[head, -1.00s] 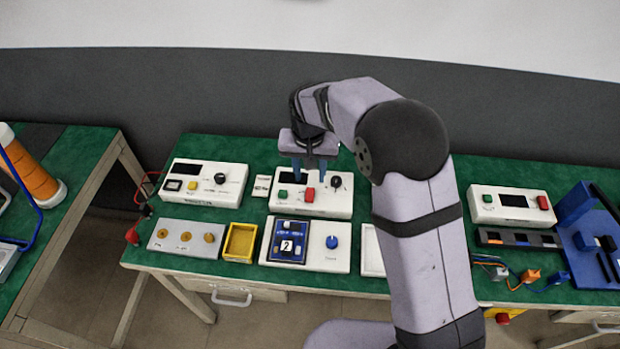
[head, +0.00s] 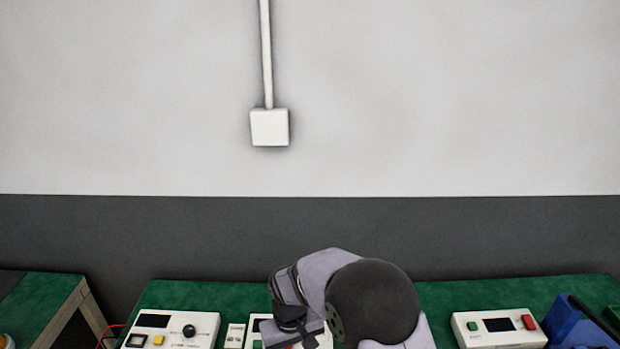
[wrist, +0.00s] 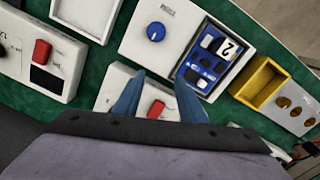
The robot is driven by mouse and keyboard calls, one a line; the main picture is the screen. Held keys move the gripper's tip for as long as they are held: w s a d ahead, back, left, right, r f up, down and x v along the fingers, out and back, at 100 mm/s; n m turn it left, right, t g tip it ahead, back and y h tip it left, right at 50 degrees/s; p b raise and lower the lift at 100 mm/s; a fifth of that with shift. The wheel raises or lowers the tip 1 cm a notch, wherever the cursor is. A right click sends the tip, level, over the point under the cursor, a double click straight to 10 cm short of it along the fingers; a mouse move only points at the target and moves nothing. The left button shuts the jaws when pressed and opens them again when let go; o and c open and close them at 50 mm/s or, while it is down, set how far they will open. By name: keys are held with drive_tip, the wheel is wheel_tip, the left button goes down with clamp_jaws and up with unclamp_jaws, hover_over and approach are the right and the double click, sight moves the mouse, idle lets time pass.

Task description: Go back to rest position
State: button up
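My gripper (wrist: 158,98) shows in the wrist view with its two blue fingers apart and nothing between them. It is over a white box with a red button (wrist: 157,109), whose lower part my gripper hides. In the head view only the upper part of my arm and wrist shows at the bottom; the fingers are out of frame. A white panel (wrist: 136,40) with a blue knob and a blue module (wrist: 207,62) lies beyond the fingertips in the wrist view.
A yellow tray (wrist: 247,98) and a plate with round knobs (wrist: 290,98) are to the right in the wrist view. White control boxes (head: 203,326) (head: 470,335) stand on the green bench (head: 440,295) at both sides of my arm. A grey wall rises behind.

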drive_tip(key=shift+n+g, duration=0.4)
drive_tip(key=shift+g, duration=0.3)
drive_tip(key=s+d, duration=0.1)
drive_tip(key=s, duration=0.1)
drive_tip(key=s+d, duration=0.2)
drive_tip(key=s, duration=0.1)
drive_tip(key=s+d, duration=0.1)
drive_tip(key=s, duration=0.1)
drive_tip(key=shift+s+d+f, duration=0.15)
drive_tip(key=shift+s+f, duration=0.2)
drive_tip(key=s+d+r+m, duration=0.2)
drive_tip(key=s+d+r, duration=0.1)
drive_tip(key=s+d, duration=0.55)
drive_tip(key=d+r+m+t, duration=0.1)
drive_tip(key=d+r+m, duration=0.2)
drive_tip(key=d+r, duration=0.1)
drive_tip(key=shift+d+r, duration=0.3)
drive_tip(key=shift+d, duration=0.45)
